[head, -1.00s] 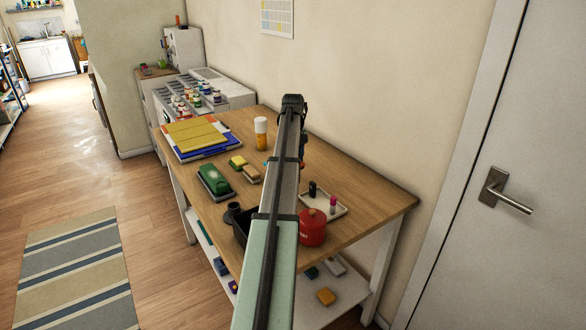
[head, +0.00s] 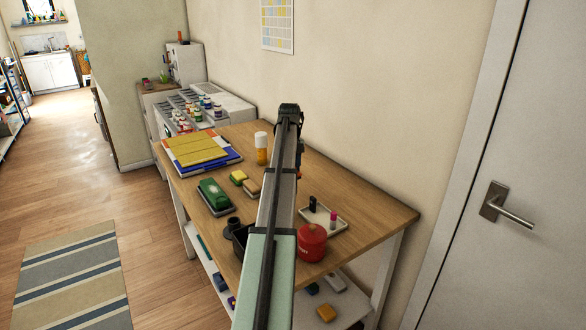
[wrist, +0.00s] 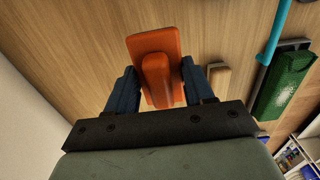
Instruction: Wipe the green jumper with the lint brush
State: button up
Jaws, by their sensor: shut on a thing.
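My gripper (wrist: 160,68) is shut on an orange tool with a flat plate and a raised grip, which looks like the lint brush (wrist: 155,75). The brush is between the two dark blue fingers, above the wooden tabletop. A green item (head: 212,193), perhaps the folded green jumper, lies on a dark tray on the left part of the table. It also shows at the right of the wrist view (wrist: 287,80), apart from the brush. In the head view my arm hides the brush and most of my gripper.
Near the green item are a yellow-green sponge (head: 238,177), a tan block (head: 250,188) and a dark round item (head: 236,226). A red pot (head: 311,243) and a small tray (head: 335,224) stand to the right. Yellow folded cloth (head: 196,148) lies behind. The table's back right is clear.

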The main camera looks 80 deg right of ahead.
jog(key=w, duration=0.4)
jog(key=w+a, duration=0.1)
jog(key=w, duration=0.4)
jog(key=w+a, duration=0.1)
jog(key=w, duration=0.3)
jog(key=shift+w, duration=0.25)
send_over(214, 189)
jog(key=shift+d+f, duration=0.1)
jog(key=shift+w+f, duration=0.1)
jog(key=shift+f, duration=1.4)
jog(key=shift+f, duration=0.2)
jog(key=shift+f, duration=0.5)
jog(key=shift+f, duration=0.3)
